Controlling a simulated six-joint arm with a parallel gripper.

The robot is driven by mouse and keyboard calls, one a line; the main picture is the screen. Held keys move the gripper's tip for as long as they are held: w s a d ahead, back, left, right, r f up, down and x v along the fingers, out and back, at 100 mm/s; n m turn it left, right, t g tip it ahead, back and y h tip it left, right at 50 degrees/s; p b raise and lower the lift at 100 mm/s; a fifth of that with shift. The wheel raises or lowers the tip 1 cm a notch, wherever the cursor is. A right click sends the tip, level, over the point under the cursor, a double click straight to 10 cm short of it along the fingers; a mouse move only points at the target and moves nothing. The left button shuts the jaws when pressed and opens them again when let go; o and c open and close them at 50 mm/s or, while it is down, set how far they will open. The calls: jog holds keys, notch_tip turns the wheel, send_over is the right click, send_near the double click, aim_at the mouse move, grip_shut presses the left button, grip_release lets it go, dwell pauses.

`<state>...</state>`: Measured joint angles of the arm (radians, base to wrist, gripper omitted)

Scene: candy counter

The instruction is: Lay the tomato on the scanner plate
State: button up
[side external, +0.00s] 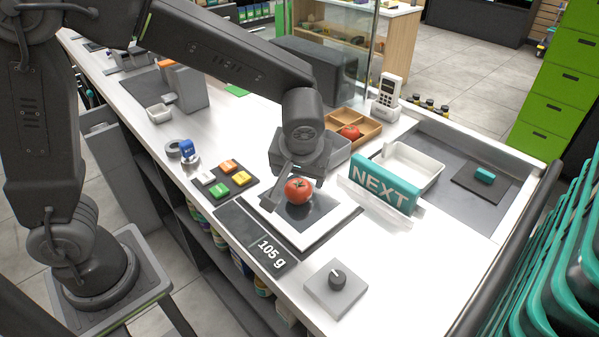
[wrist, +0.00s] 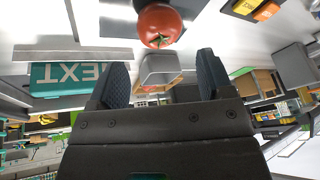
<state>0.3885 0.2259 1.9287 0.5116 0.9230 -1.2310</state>
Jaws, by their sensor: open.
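A red tomato (side external: 298,190) rests on the dark scanner plate (side external: 322,207), which has a white frame. In the wrist view the tomato (wrist: 158,26) shows at the top, beyond the fingertips, its green stem toward me. My gripper (wrist: 162,75) is open, with nothing between its fingers. In the side view my gripper (side external: 290,178) is low at the tomato, one finger reaching down on its left. The other finger is mostly hidden there. The display (side external: 270,252) reads 105 g.
A second tomato (side external: 350,132) sits in a wooden divided tray (side external: 369,127) behind. A teal NEXT sign (side external: 386,184) stands close to the right of the plate. A dark pad with colored blocks (side external: 240,178) is at left, a knob box (side external: 336,285) in front.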

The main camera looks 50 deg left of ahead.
jog(key=shift+o, duration=0.3)
jog(key=o, duration=0.4)
jog(key=shift+r, duration=0.1)
jog(key=v, duration=1.3)
jog(key=s+a+m+t+h, duration=0.1)
jog(key=s+a+m, duration=0.1)
jog(key=s+a, duration=0.2)
jog(key=s+a+f+m+h, duration=0.1)
jog(key=s+a+m, duration=0.1)
jog(key=s+a, duration=0.2)
jog(key=s+a+f+m+t+h, duration=0.1)
jog(key=s+a+m, duration=0.1)
jog(key=s, duration=0.3)
jog(key=shift+s+a+f+t+h, duration=0.1)
jog(key=shift+a+t+h, duration=0.1)
jog(key=shift+a, duration=0.25)
jog(key=shift+s+a+f+t+h, duration=0.1)
jog(key=shift+a+f+h, duration=0.1)
jog(key=shift+a, duration=0.25)
